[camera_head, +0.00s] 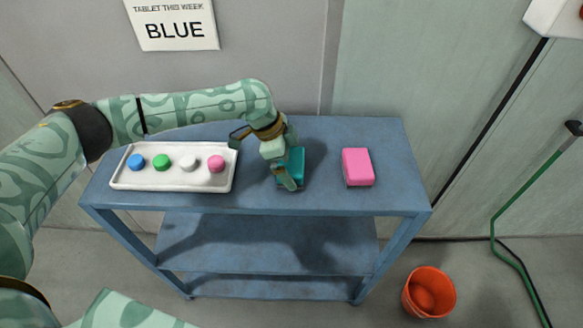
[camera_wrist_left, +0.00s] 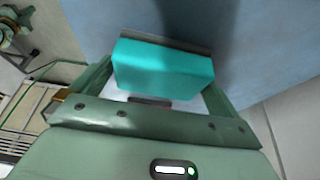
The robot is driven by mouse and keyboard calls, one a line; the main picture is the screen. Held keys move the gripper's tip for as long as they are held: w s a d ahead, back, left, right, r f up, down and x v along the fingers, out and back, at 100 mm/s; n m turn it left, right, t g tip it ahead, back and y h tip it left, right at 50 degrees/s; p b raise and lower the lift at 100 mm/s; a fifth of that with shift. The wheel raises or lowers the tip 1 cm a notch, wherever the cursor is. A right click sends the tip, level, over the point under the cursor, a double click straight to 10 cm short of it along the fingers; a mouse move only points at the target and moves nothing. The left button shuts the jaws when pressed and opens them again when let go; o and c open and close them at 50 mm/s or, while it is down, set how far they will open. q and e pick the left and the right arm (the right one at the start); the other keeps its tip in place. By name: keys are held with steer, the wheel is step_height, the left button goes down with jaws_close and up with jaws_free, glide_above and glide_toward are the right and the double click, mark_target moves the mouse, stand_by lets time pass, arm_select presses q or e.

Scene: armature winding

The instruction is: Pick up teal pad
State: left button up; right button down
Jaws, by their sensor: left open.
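The teal pad (camera_head: 297,165) is a block on the blue table's top, right of the middle. In the left wrist view the teal pad (camera_wrist_left: 163,66) shows between the fingers of my left gripper (camera_wrist_left: 155,78). In the head view my left gripper (camera_head: 287,178) is over the pad from above and hides part of it. The jaws are open, with a finger on either side of the pad. Whether a finger touches it I cannot tell. My right gripper is not in view.
The blue table (camera_head: 390,190) also bears a pink pad (camera_head: 358,167) to the right and a white tray (camera_head: 125,179) with blue, green, white and pink tablets to the left. An orange bucket (camera_head: 429,292) stands on the floor. A sign reading BLUE (camera_head: 174,28) hangs on the wall.

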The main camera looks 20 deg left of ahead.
arm_select(q)
steer(key=shift+d+f, duration=0.1)
steer(key=shift+f, duration=0.25)
steer(key=shift+r, duration=0.1)
steer(key=shift+c, duration=0.3)
steer(key=c, duration=0.6)
steer(key=shift+c, duration=0.2)
steer(key=shift+r+p, duration=0.35)
steer(key=shift+r, duration=0.3)
steer(key=s+r+p, duration=0.1)
steer(key=r, duration=0.1)
steer(key=s+r+p, duration=0.1)
steer(key=r, duration=0.2)
steer(key=s+d+r+p, duration=0.1)
steer(key=s+r, duration=0.1)
steer(key=shift+r+p, duration=0.3)
steer(key=shift+p, duration=0.05)
steer(key=s+d+r+p, duration=0.2)
steer(key=s+r, duration=0.2)
steer(key=s, duration=0.5)
steer(key=shift+s+p, duration=0.3)
